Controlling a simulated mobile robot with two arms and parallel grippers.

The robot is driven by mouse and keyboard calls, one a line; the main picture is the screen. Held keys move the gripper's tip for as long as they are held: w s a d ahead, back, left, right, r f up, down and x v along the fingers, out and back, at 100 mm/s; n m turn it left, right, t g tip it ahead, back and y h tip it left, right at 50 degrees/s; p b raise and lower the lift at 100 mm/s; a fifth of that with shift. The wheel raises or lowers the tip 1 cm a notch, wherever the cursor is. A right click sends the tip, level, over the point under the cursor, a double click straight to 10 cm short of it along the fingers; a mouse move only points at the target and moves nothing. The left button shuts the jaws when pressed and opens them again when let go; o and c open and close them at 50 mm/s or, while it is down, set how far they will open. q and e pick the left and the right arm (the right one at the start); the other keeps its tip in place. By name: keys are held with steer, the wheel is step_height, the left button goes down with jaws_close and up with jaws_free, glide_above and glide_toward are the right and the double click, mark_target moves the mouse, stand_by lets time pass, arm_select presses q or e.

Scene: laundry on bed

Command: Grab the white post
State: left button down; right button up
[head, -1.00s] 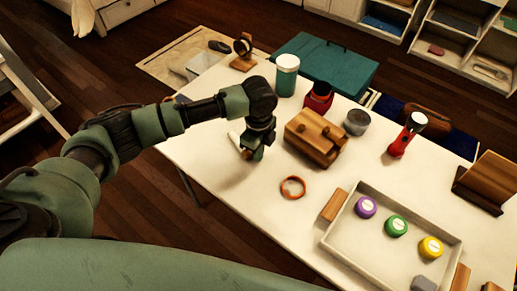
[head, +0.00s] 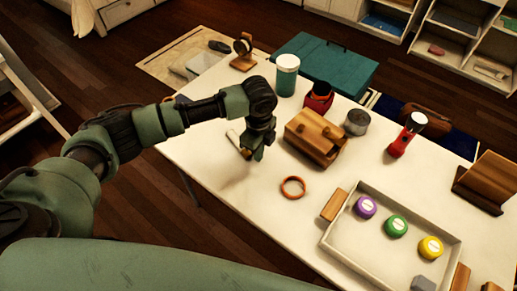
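The white post (head: 233,137) is a small, thin white piece with a tan end, near the left side of the white table. It looks tilted in the head view. My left gripper (head: 254,153) points down right beside the tan end of the post. The gripper partly overlaps the post's surroundings, and its fingers are small and dark. I cannot tell whether they touch the post or how far apart they are. My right gripper is not in view.
A wooden block holder (head: 315,139) stands just right of my gripper. An orange ring (head: 293,187) lies in front. A teal-and-white jar (head: 287,75) stands behind. A grey tray (head: 343,243) holds colored discs. The table's left front is clear.

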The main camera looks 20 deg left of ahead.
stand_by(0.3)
arm_select(q)
steer(key=shift+c, duration=2.2)
jaws_free()
